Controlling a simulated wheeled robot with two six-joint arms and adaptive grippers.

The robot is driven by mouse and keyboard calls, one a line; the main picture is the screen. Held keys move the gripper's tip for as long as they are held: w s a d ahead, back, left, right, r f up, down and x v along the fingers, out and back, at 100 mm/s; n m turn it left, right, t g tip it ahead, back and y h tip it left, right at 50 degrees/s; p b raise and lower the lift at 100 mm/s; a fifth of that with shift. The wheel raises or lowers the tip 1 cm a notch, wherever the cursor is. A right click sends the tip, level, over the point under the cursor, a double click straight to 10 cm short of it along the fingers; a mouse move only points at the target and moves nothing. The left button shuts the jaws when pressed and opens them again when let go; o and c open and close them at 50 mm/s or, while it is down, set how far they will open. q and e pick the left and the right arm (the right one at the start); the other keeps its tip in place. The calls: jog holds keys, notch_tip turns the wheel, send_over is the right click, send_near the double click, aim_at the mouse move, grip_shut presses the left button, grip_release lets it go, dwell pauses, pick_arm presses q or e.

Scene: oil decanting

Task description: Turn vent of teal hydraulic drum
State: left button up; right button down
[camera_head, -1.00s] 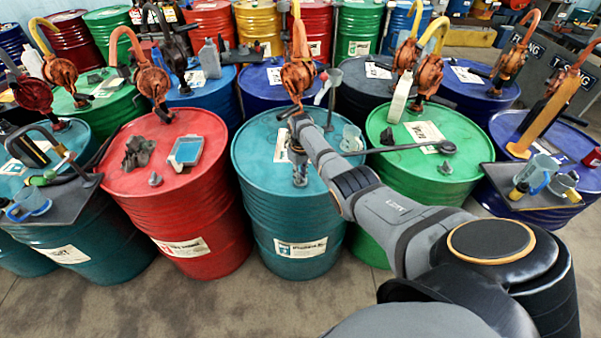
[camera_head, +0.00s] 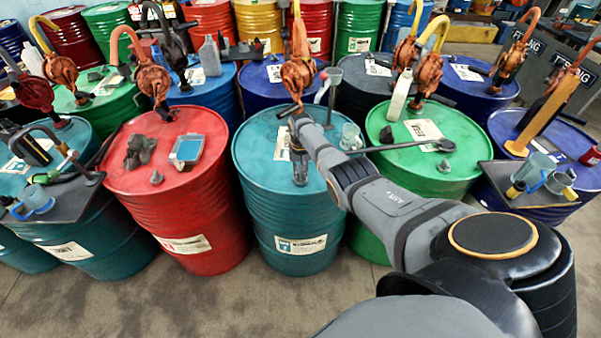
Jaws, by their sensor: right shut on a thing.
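The teal hydraulic drum (camera_head: 290,215) stands upright in the front row, middle of the head view, with a white label on its side. An orange rotary pump (camera_head: 298,76) rises from the back of its lid. My right gripper (camera_head: 300,178) points down at the front part of this lid, its fingers together at the lid surface. It is shut on the vent, which the fingers hide. A clear measuring jug (camera_head: 351,137) stands on the lid's right side, beside my right arm. My left gripper is not in view.
A red drum (camera_head: 185,205) with a rag (camera_head: 140,150) and a blue tray (camera_head: 187,149) stands to the left. A green drum (camera_head: 440,165) with a dark wrench-like bar (camera_head: 400,146) stands to the right. Bare floor (camera_head: 220,305) lies in front.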

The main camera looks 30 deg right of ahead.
aim_at(301, 174)
jog(key=shift+w+r, duration=0.1)
dwell(0.4)
jog(key=c, duration=1.3)
grip_release()
notch_tip(301, 174, up, 12)
jog(key=shift+f, duration=0.1)
